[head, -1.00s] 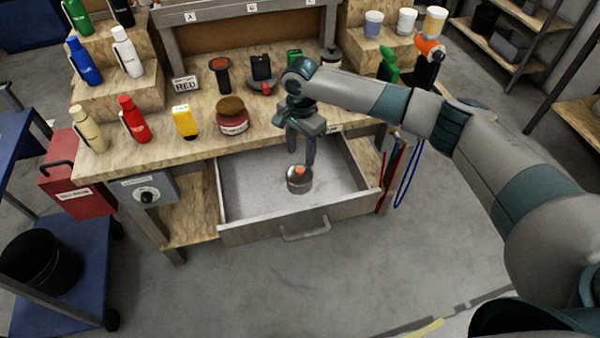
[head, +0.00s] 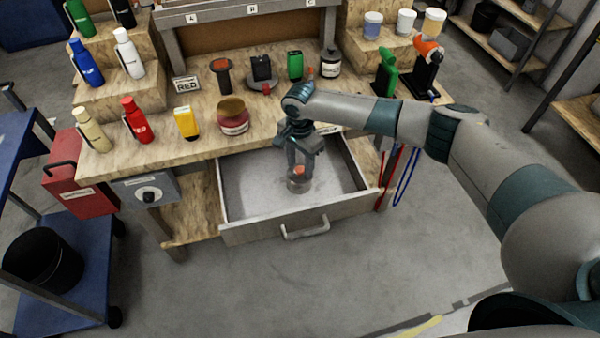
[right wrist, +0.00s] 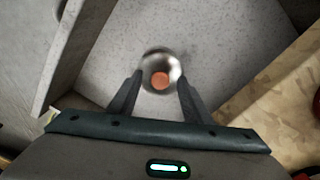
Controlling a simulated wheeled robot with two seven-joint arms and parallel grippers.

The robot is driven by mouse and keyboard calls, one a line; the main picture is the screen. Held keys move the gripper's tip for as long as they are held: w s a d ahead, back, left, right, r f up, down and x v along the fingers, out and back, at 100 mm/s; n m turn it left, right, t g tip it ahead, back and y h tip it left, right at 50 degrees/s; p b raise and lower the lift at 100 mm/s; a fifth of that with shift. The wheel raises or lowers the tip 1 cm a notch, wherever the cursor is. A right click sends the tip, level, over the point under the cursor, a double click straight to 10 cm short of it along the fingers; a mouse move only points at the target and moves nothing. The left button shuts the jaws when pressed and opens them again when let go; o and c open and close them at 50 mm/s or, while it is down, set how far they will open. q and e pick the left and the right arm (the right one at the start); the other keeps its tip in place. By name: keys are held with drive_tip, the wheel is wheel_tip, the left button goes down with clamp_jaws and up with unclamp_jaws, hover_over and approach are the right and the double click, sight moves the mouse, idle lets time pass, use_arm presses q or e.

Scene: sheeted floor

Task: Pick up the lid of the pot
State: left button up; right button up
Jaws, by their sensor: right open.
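A small metal pot (head: 298,185) stands in the open drawer, near its front wall. Its lid, with an orange-red knob (head: 298,171), is on top; the knob also shows in the right wrist view (right wrist: 160,80). My right gripper (head: 300,175) points down over the pot, with its fingers around the lid area. In the right wrist view the open fingers (right wrist: 158,88) are on either side of the near part of the pot (right wrist: 161,66); I cannot tell whether they touch it. The pot's lower part is partly hidden from above. My left gripper is not in view.
The drawer (head: 245,190) is pulled out and otherwise looks empty. Its front wall and handle (head: 305,231) are close to the pot. The workbench (head: 150,155) above carries bottles, a yellow container (head: 186,122) and a red-brown jar (head: 233,116). A red toolbox (head: 80,178) is at left.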

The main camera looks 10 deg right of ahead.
sight(302, 169)
clamp_jaws()
drive_tip(key=shift+r, duration=0.1)
drive_tip(key=shift+r, duration=0.45)
drive_tip(key=r, duration=0.1)
drive_tip(key=r+b, duration=0.1)
drive_tip(key=r, duration=0.1)
drive_tip(key=shift+s+d, duration=0.1)
drive_tip(key=shift+d, duration=0.1)
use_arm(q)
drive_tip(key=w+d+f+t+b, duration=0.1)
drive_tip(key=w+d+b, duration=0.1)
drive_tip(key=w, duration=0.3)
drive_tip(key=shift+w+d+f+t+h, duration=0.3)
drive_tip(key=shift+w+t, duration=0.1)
use_arm(e)
drive_tip(key=s+d+r, duration=0.7)
drive_tip(key=d, duration=0.1)
drive_tip(key=shift+s, duration=0.4)
